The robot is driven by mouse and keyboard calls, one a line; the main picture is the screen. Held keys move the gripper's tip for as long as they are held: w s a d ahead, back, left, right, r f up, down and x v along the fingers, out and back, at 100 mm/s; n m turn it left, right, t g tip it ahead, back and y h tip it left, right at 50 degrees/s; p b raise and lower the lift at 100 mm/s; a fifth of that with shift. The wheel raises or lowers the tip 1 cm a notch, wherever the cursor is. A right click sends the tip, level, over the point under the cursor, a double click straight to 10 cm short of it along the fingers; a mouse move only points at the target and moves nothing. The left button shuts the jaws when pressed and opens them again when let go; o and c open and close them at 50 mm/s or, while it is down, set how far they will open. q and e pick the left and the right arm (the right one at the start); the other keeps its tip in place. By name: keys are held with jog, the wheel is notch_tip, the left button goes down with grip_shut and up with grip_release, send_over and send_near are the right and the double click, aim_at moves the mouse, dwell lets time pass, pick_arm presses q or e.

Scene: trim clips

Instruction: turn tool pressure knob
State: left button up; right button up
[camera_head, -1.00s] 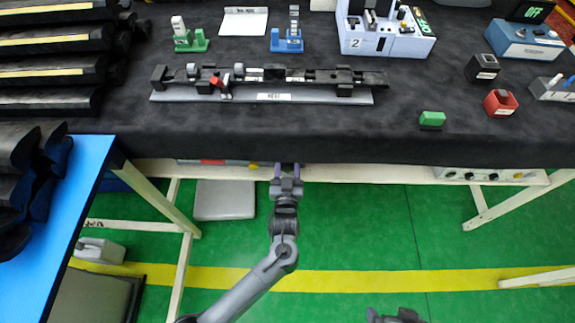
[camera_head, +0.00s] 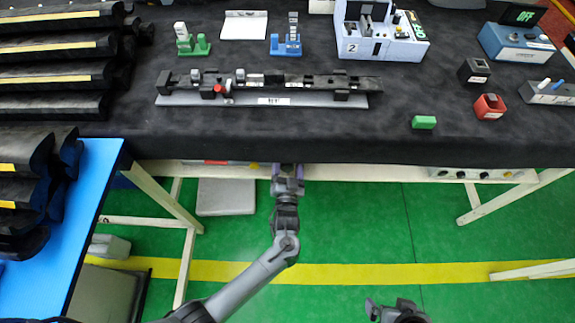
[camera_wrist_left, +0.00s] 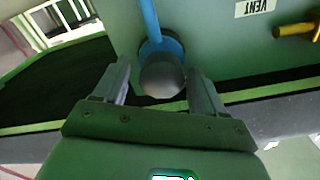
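In the left wrist view a round grey knob (camera_wrist_left: 163,76) with a blue base stands on a pale panel (camera_wrist_left: 225,45). A blue pipe runs up from the base. My left gripper (camera_wrist_left: 160,72) is open, with one finger on each side of the knob. The right-hand finger looks very close to it; I cannot tell whether it touches. In the head view my left gripper (camera_head: 287,172) is at the table's front edge, where the knob is hidden. My right gripper (camera_head: 388,308) is low at the bottom edge, partly cut off, away from the table.
A "VENT" label (camera_wrist_left: 254,8) and a yellow handle (camera_wrist_left: 295,29) are to the right of the knob. Above, the dark table (camera_head: 300,135) holds a fixture with a black trim strip (camera_head: 310,83), a green block (camera_head: 423,122) and a red block (camera_head: 490,106). Green floor lies open below.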

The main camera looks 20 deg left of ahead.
pick_arm(q)
jog(key=shift+s+f, duration=0.1)
jog(key=shift+s+d, duration=0.15)
jog(key=shift+s, duration=0.4)
jog(key=p+v, duration=0.2)
jog(key=v, duration=0.7)
jog(key=shift+s, duration=0.25)
jog(key=shift+d, duration=0.15)
